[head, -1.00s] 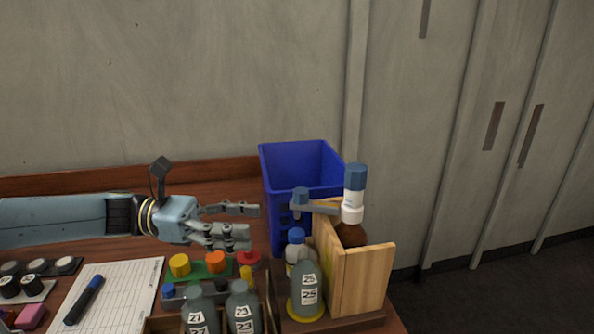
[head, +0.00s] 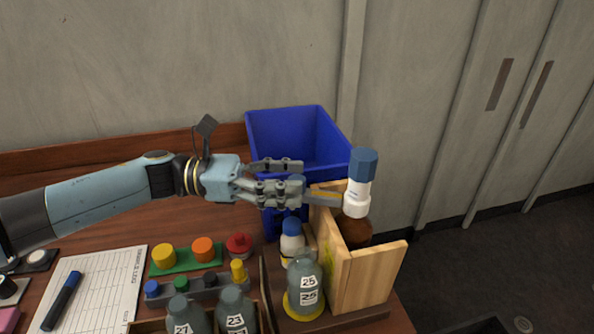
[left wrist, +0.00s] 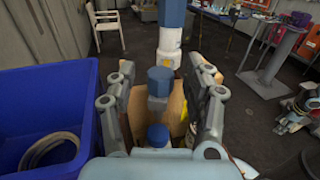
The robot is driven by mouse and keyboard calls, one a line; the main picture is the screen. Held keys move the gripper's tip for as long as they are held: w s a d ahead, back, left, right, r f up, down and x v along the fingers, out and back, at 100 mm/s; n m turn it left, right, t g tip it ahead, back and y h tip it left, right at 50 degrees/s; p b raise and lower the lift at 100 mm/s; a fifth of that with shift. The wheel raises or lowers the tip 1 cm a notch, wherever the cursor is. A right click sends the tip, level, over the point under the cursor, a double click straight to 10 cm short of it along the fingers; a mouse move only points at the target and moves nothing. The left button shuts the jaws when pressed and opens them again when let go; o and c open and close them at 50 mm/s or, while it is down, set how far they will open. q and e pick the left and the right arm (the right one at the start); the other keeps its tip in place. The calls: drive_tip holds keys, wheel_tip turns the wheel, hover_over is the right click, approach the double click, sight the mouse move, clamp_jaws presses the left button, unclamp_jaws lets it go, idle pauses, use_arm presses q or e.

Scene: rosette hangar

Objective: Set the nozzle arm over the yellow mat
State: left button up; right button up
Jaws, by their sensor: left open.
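The nozzle arm (head: 326,199) sticks out to the left from the white collar of a blue-topped pump (head: 358,185) on a brown bottle (head: 355,232). My left gripper (head: 300,182) is open, with its fingers around the blue nozzle tip. In the left wrist view, the blue tip (left wrist: 160,80) sits between the open fingers (left wrist: 164,90); contact cannot be told. The yellow mat (head: 291,308) is a round disc under a grey bottle labelled 25 (head: 306,280), nearer than the nozzle. The bottle hides most of the mat. My right gripper is not in view.
A wooden guard (head: 370,275) stands in front of the brown bottle. A blue bin (head: 290,135) is behind the gripper. A blue-capped white bottle (head: 291,245), coloured knobs (head: 203,249) and grey bottles (head: 236,315) crowd the near side. A log sheet (head: 100,285) lies left.

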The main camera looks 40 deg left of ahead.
use_arm(q)
drive_tip(key=shift+x, duration=0.85)
clamp_jaws()
